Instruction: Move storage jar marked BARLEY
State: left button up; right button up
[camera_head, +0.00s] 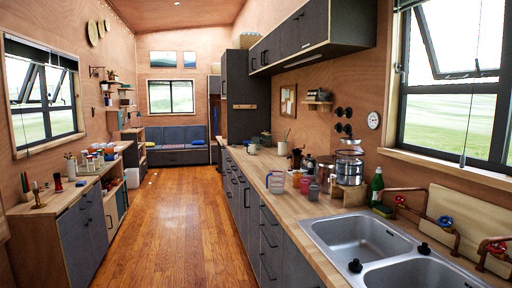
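No label reading BARLEY can be made out at this size, so I cannot tell which container is the jar. Several small jars with coloured lids (95,162) stand together on the left wooden counter (62,194). On the right counter (290,205) stand a clear container (276,183), a reddish cup (313,193) and other small vessels. Neither of my grippers is in view.
The wooden floor (172,225) between the counters is clear up to the sofa (176,146).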

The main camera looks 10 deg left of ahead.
aim_at(254, 140)
jog(key=i+j+u, duration=0.3)
jog(key=i, duration=0.35)
jog(key=i+j+u, duration=0.3)
jog(key=i, duration=0.35)
jog(key=i+u, duration=0.3)
jog(key=i, duration=2.5)
jog(key=i+z, duration=0.1)
jog(key=i, duration=0.6)
jog(key=i+j+z, duration=0.1)
jog(key=i, duration=0.6)
jog(key=i+j+z, duration=0.1)
jog(key=i, duration=0.6)
